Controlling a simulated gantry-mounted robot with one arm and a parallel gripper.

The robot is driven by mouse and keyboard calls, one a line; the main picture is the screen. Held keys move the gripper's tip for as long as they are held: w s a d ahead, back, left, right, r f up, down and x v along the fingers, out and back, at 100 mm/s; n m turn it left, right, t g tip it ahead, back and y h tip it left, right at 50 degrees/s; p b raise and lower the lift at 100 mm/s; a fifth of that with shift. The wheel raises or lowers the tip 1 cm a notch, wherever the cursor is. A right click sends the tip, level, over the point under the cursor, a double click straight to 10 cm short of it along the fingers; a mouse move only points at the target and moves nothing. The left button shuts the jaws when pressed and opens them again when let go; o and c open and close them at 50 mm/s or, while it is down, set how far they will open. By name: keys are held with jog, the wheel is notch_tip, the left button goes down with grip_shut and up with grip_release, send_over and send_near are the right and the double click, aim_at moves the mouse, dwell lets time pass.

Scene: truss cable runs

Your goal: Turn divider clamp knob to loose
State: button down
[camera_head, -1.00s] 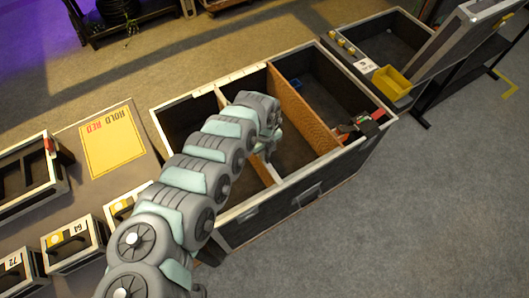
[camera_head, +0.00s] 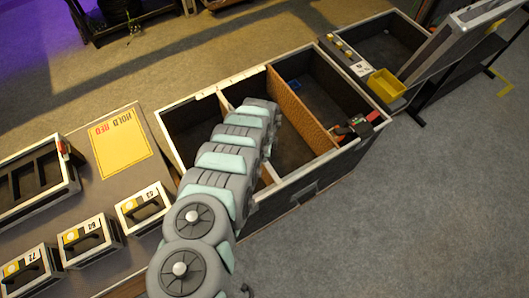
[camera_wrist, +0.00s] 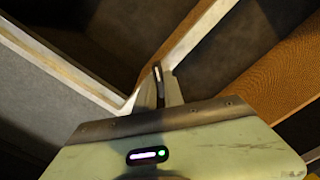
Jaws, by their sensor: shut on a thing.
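The open case (camera_head: 345,148) has a pale divider (camera_head: 268,173) and an orange-brown divider (camera_head: 301,112) across it. In the head view my arm covers most of the pale divider and my fingertips. In the wrist view my gripper (camera_wrist: 160,90) is at the pale divider (camera_wrist: 200,38), near where it meets the case's rim (camera_wrist: 62,66). Its fingers are close together on a small thin part (camera_wrist: 157,73), which seems to be the divider clamp knob. The fingers hide most of it, so its setting cannot be read.
The brown divider (camera_wrist: 288,72) stands to the right of my gripper. Red and black items (camera_head: 352,127) sit at the case's right corner. A yellow bin (camera_head: 387,85) is in the neighbouring case. Several numbered boxes (camera_head: 88,238) and a yellow sign (camera_head: 119,145) lie left.

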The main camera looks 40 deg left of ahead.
jog(key=n+p, duration=0.1)
jog(key=n, duration=0.2)
jog(key=shift+n, duration=0.3)
jog(key=shift+n+p, duration=0.45)
jog(key=shift+n, duration=1.35)
jog(key=c, duration=1.4)
grip_release()
jog(key=shift+c, duration=0.2)
jog(key=shift+r, duration=0.15)
jog(key=shift+r+p, duration=0.55)
jog(key=shift+r, duration=0.95)
notch_tip(320, 180, up, 8)
jog(key=shift+f, duration=0.2)
